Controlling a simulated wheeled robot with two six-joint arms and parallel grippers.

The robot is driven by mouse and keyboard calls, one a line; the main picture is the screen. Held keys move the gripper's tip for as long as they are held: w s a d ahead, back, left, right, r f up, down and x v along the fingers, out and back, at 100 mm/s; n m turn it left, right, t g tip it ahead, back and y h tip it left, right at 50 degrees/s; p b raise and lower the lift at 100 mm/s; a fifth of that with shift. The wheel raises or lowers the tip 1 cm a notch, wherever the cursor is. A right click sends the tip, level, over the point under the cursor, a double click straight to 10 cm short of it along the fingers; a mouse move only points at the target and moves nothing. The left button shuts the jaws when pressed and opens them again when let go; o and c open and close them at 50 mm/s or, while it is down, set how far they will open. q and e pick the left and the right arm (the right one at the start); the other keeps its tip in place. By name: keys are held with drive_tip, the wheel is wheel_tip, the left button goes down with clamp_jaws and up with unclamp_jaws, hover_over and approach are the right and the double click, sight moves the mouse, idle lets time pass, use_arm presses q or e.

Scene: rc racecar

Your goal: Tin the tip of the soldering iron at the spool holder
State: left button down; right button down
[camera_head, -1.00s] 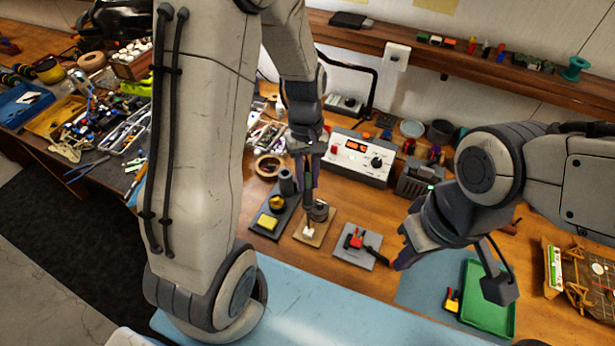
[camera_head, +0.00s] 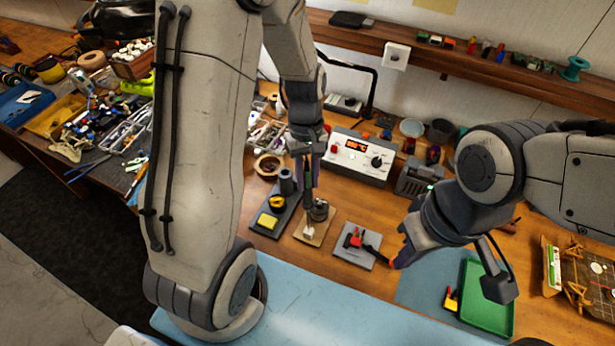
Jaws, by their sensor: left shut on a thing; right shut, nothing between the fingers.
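My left gripper (camera_head: 307,180) points down over the brown spool holder (camera_head: 302,237) and is shut on a thin dark upright tool, apparently the soldering iron (camera_head: 308,206). The tool's lower end is at or just above a small pale piece on the holder; I cannot tell whether they touch. A dark round spool (camera_head: 319,210) stands at the holder's back. My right gripper (camera_head: 396,260) is shut and empty, beside the grey plate (camera_head: 350,257) with a red clamp-like part. Its fingertips are partly hidden by its own body.
Left of the holder is a dark iron stand (camera_head: 262,232) with a yellow sponge (camera_head: 267,220). The soldering station (camera_head: 357,157) with a lit red display is behind. A green tray (camera_head: 487,310) lies at right. The blue mat (camera_head: 320,308) in front is mostly bare.

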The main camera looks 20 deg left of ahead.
drive_tip(key=shift+f+b, duration=0.4)
drive_tip(key=shift+b, duration=0.05)
idle(1.1)
drive_tip(key=shift+r+p, duration=0.85)
drive_tip(key=shift+p, duration=0.05)
idle(5.3)
